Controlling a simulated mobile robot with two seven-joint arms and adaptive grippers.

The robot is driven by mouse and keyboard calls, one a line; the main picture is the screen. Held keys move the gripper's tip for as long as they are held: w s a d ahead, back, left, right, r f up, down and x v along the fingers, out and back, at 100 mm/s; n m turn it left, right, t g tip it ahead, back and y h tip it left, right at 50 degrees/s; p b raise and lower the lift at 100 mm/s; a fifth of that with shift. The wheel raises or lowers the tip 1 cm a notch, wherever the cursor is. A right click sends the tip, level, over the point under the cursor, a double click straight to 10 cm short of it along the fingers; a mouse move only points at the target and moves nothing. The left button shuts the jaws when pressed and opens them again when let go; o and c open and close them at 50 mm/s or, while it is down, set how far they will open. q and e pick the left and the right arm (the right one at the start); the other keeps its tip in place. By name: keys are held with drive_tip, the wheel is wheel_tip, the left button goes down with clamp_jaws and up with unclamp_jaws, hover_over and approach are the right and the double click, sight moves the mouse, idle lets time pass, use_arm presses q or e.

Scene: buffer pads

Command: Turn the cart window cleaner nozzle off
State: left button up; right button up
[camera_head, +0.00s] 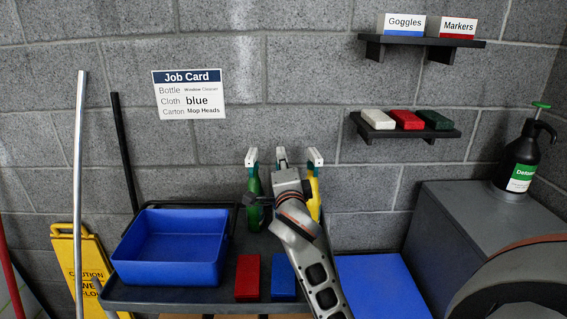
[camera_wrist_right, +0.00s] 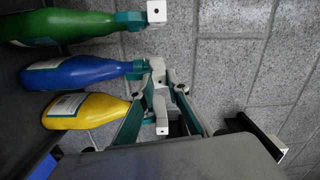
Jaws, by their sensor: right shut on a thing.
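Three spray bottles stand in a row on the cart (camera_head: 190,299). The wrist view shows the green bottle (camera_wrist_right: 70,27), the blue bottle (camera_wrist_right: 80,72) and the yellow bottle (camera_wrist_right: 85,111), each with a teal neck and white nozzle. In the head view, the green bottle (camera_head: 254,197) and yellow bottle (camera_head: 315,200) show beside my right gripper (camera_head: 283,168), which hides the blue bottle's body. In the right wrist view, my right gripper (camera_wrist_right: 161,78) is shut on the blue bottle's white nozzle (camera_wrist_right: 157,65). Bottle label text is unreadable. My left gripper is out of view.
A blue tub (camera_head: 170,270), a red block (camera_head: 248,277) and a blue block (camera_head: 283,277) are on the cart. A black pump bottle (camera_head: 522,160) stands on the grey cabinet (camera_head: 455,205).

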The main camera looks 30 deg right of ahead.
drive_tip(key=n+p, duration=0.3)
drive_tip(key=n, duration=1.3)
drive_tip(key=shift+n, duration=0.4)
drive_tip(key=o, duration=0.6)
drive_tip(key=shift+s, duration=0.1)
drive_tip(key=v, duration=0.6)
drive_tip(key=shift+s+a, duration=0.2)
drive_tip(key=shift+s, duration=0.15)
